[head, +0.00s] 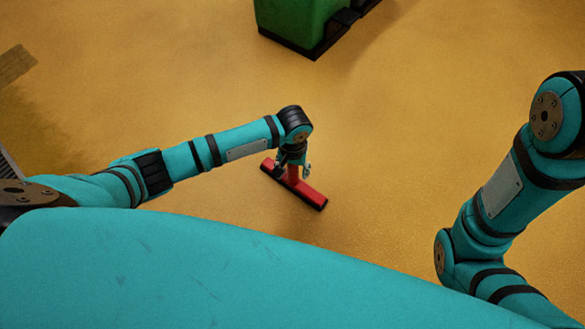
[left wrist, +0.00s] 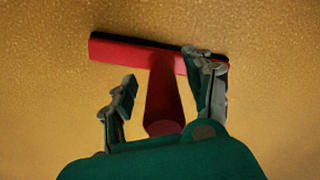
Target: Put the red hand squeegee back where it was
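The red hand squeegee (head: 309,193) is below my left gripper (head: 293,170) in the head view, its long head slanting down to the right over the yellow floor. In the left wrist view the squeegee (left wrist: 163,95) has its handle toward me and its black-edged head across the far side. My left gripper (left wrist: 165,74) is open, with one finger on each side of the handle. A gap shows between the left finger and the handle; the right finger overlaps the head in the picture, and contact is unclear. My right gripper is out of view.
A green bin-like object (head: 295,22) with a black base stands at the top of the head view. A grey slatted edge (head: 8,165) shows at the far left. The yellow floor (head: 400,130) around the squeegee is clear.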

